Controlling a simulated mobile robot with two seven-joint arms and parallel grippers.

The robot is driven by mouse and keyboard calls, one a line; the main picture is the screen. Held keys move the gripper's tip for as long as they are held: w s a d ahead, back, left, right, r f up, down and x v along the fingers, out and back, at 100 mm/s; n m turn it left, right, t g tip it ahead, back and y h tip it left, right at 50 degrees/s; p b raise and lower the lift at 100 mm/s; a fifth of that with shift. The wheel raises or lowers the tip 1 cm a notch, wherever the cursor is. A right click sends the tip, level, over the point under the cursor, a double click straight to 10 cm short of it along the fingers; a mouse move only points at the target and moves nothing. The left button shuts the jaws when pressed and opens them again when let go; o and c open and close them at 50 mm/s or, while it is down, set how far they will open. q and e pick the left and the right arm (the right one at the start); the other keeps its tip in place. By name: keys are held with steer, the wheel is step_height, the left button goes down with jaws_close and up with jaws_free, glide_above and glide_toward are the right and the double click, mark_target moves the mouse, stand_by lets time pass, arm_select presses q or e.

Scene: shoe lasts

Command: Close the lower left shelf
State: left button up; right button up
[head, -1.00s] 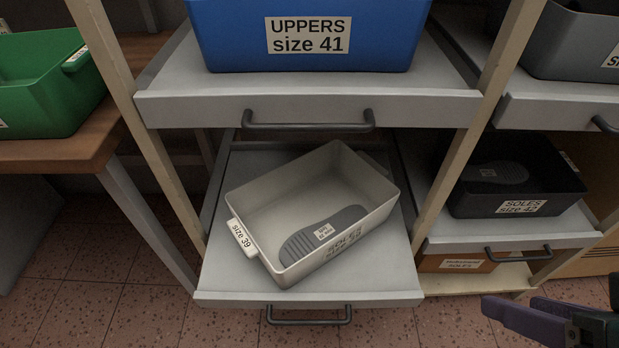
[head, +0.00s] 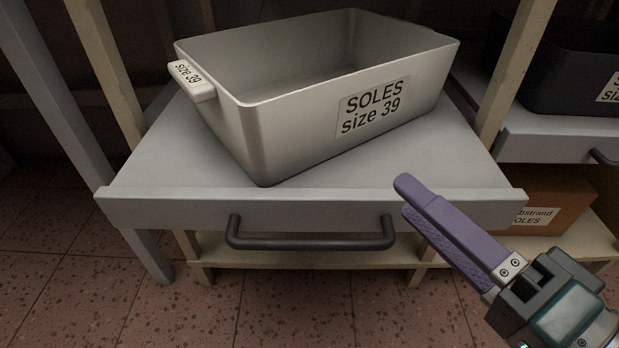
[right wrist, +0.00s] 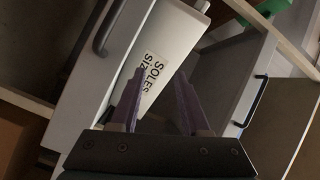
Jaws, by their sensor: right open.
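The lower left shelf (head: 150,207) is a grey pull-out board, standing out from its frame. It has a dark bar handle (head: 310,243) on its front face. A light grey box (head: 290,135) labelled "SOLES size 39" sits turned at an angle on it. My right gripper (head: 403,196), with purple fingers, is open and empty near the right part of the shelf's front. In the right wrist view, the box (right wrist: 175,35) and the handle (right wrist: 105,28) show beyond the spread fingers (right wrist: 160,76). Contact with the shelf cannot be told. My left gripper is not in view.
A dark box (head: 570,85) stands on the neighbouring shelf (head: 550,148) at right. A brown cardboard box (head: 545,195) sits below it. Cream posts (head: 512,75) flank the shelf. The tiled floor (head: 300,305) in front is clear.

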mark_target(307, 240)
steer(key=s+a+f+g+y+b, duration=0.25)
steer(key=s+f+y+b, duration=0.2)
steer(key=f+b, duration=0.45)
steer(key=shift+t+y, duration=0.35)
steer(key=shift+y, duration=0.1)
steer(key=x, duration=0.3)
steer(key=b+x, duration=0.1)
steer(key=x, duration=0.2)
steer(key=f+b+x, duration=0.1)
steer(key=x, duration=0.2)
steer(key=shift+w+a, duration=0.2)
steer(key=shift+w, duration=0.1)
steer(key=shift+w+a+r+b, duration=0.1)
steer(key=shift+w+a+b, duration=0.2)
steer(key=shift+w+a, duration=0.1)
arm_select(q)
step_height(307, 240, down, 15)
arm_select(e)
steer(key=c, duration=0.7)
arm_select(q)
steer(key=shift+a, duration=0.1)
arm_select(e)
jaws_close()
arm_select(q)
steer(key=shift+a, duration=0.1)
